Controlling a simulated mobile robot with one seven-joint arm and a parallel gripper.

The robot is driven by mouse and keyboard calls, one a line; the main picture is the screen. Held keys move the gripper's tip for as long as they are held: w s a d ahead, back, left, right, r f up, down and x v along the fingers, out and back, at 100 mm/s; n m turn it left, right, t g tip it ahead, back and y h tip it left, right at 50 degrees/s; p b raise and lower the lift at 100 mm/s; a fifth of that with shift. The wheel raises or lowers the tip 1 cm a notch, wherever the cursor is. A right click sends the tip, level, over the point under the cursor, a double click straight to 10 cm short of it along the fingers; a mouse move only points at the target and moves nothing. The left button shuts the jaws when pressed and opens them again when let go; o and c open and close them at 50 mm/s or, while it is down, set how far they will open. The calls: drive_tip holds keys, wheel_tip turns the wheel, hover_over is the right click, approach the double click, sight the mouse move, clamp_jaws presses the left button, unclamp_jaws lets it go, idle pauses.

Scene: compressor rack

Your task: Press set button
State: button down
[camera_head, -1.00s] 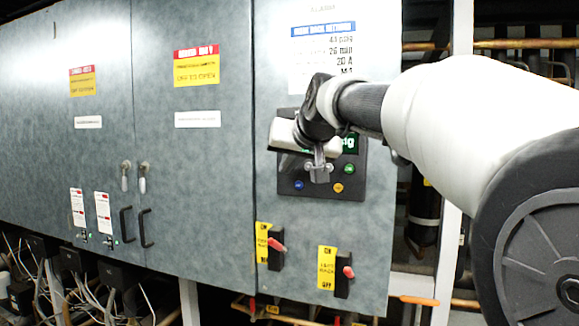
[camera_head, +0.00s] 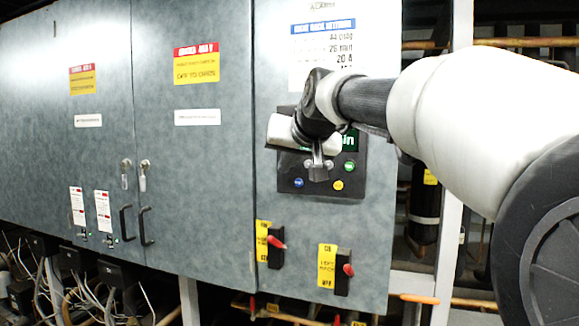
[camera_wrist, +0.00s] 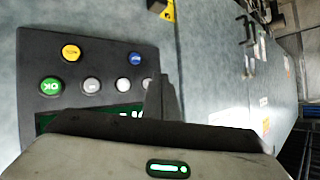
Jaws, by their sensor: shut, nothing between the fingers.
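The dark control panel (camera_head: 318,190) on the grey cabinet has a green-lit display (camera_head: 350,141), partly hidden behind my gripper. It carries a blue button (camera_head: 298,183), a yellow button (camera_head: 338,185) and a green button (camera_head: 349,166). In the wrist view the panel appears turned over, with the blue button (camera_wrist: 135,58), yellow button (camera_wrist: 71,52), green OK button (camera_wrist: 50,86) and several grey buttons (camera_wrist: 92,85). The set label is not legible. My gripper (camera_head: 318,174) is shut and empty in front of the panel. Its fingertips (camera_wrist: 158,82) overlap the rightmost grey button; contact cannot be told.
Two red-handled switches (camera_head: 277,243) (camera_head: 348,270) with yellow labels sit below the panel. A printed notice (camera_head: 322,50) is above it. Cabinet door handles (camera_head: 146,228) are at the left. Pipes and a white post (camera_head: 447,230) stand at the right.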

drive_tip(key=shift+s+a+b, duration=0.3)
drive_tip(key=shift+s, duration=0.5)
drive_tip(key=shift+s+a+b, duration=0.3)
drive_tip(key=shift+s, duration=0.5)
drive_tip(key=shift+s+a+b, duration=0.3)
drive_tip(key=shift+s, duration=0.5)
